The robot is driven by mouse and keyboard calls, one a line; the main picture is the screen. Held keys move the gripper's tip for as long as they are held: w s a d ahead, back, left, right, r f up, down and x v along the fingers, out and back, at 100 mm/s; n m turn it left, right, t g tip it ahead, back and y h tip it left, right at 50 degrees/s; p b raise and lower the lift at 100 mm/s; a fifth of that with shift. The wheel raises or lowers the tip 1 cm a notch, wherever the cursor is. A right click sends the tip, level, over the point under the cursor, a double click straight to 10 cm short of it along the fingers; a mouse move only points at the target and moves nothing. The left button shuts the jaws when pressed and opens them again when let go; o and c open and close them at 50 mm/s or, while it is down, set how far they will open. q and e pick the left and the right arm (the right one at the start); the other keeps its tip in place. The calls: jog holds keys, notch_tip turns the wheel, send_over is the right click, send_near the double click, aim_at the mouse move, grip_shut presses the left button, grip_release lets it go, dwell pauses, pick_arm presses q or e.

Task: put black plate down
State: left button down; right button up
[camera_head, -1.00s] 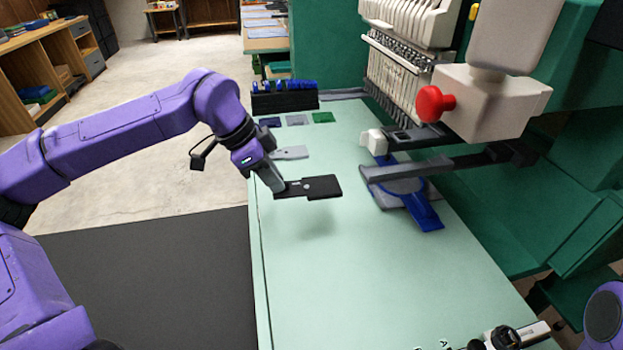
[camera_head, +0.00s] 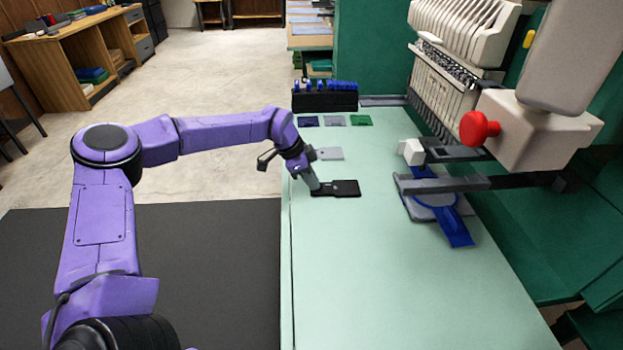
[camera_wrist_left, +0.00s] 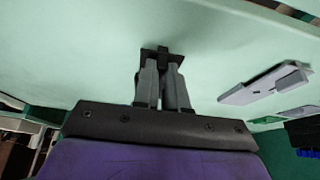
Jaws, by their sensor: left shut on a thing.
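The black plate (camera_head: 345,188) is a small flat dark piece with a narrower tab at its left end. It is at or just above the pale green table (camera_head: 370,270), near the left edge; I cannot tell if it touches. My left gripper (camera_head: 316,188) is shut on the plate's tab from above. In the left wrist view, the fingers (camera_wrist_left: 162,62) are closed together on the dark tab (camera_wrist_left: 155,52), and most of the plate is hidden. My right gripper is not in view.
A light grey plate (camera_head: 329,153) lies just behind the black one. Small coloured swatches (camera_head: 334,121) and a black rack of blue spools (camera_head: 325,97) stand farther back. The embroidery machine (camera_head: 535,125) with a blue hoop piece (camera_head: 445,215) is at right. The front table is clear.

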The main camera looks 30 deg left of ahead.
pick_arm(q)
jog(key=c, duration=1.2)
grip_release()
jog(key=shift+f, duration=0.1)
jog(key=v, duration=1.2)
